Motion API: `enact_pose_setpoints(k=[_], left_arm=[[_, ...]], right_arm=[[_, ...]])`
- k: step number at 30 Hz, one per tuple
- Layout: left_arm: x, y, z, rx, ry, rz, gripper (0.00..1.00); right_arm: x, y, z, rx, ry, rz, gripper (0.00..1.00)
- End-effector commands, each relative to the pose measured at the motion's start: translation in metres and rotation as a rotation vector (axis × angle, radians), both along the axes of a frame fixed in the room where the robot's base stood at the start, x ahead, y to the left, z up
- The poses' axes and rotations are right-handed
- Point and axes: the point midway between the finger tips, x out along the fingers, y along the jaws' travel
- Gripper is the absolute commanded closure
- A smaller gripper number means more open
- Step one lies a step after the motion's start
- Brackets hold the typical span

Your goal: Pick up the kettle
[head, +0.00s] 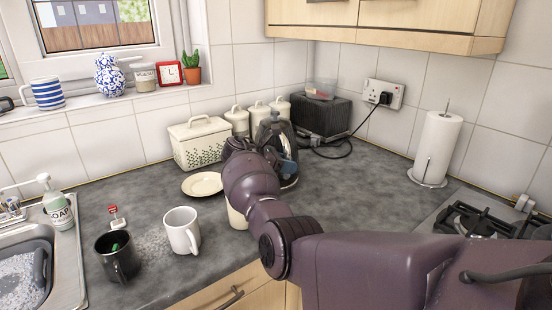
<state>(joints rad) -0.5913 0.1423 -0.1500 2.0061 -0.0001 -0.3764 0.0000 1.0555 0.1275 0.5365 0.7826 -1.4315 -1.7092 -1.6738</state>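The kettle (288,172) is dark with a shiny, partly clear body and stands on the worktop near the back corner. My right arm comes in from the lower right and reaches up to the kettle's left side. My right gripper (243,148) is at the kettle's left side, mostly hidden behind my own wrist. I cannot see its fingertips, whether they touch the kettle, or whether they are open or shut. My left gripper is not in view.
A cream bin (202,146) and canisters (237,121) stand behind. A plate (202,184), a white mug (181,232) and a black mug (117,262) are left. A paper towel roll (437,150) and hob (480,222) are right. The worktop (365,185) right of the kettle is clear.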

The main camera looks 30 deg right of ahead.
Motion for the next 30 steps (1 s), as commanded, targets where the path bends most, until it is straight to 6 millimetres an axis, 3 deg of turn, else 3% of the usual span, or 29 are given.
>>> enact_pose_setpoints(k=[1,6,30], left_arm=[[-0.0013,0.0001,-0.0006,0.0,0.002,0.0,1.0],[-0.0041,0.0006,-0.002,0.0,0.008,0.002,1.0],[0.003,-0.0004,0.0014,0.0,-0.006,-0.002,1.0]], right_arm=[[0.0001,0.0003,0.0,0.0,0.0,0.0,0.77],[0.0002,0.0003,0.0002,0.0,0.0,0.0,1.0],[0.0011,0.0001,0.0036,-0.005,-0.009,0.0,1.0]])
